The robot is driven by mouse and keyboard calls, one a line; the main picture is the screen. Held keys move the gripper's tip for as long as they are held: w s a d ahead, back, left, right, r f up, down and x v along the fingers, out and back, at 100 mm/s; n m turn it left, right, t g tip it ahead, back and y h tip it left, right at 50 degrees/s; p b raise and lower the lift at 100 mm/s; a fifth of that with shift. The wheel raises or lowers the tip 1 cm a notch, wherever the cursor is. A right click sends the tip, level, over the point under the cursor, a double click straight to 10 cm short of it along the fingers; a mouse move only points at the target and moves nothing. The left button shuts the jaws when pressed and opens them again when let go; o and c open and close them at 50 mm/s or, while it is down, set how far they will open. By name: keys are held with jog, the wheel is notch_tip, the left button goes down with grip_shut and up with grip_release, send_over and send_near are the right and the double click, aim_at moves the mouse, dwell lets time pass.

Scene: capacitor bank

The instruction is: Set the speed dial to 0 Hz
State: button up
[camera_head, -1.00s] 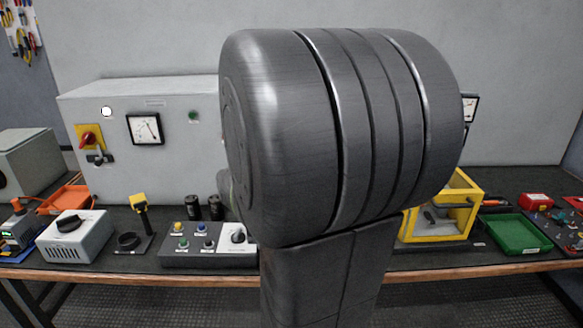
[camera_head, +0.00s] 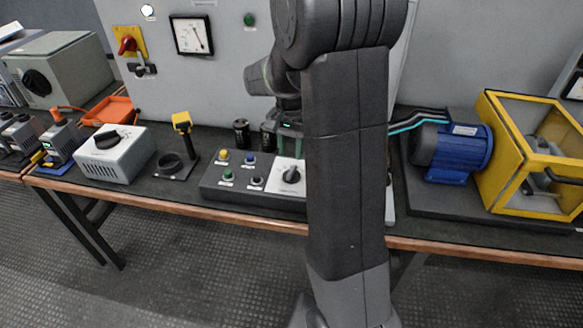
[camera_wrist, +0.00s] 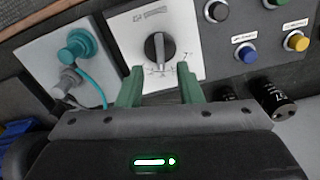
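The speed dial, a black knob with a light pointer line on a white plate, shows in the wrist view (camera_wrist: 159,47) and on the front control box in the head view (camera_head: 291,175). Its scale marks are too small to read. My gripper (camera_wrist: 160,82) is open, with its two green fingers apart and nothing between them. In the wrist view the dial lies just beyond the fingertips, roughly centred between them, and I see no contact.
Push buttons (camera_head: 239,168) sit beside the dial on the same box. Dark capacitors (camera_wrist: 278,103) stand close by. A blue motor (camera_head: 452,150) and yellow guard frame (camera_head: 488,150) stand at right.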

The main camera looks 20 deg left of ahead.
aim_at(291, 171)
notch_tip(291, 171, down, 7)
dwell(0.3)
grip_shut()
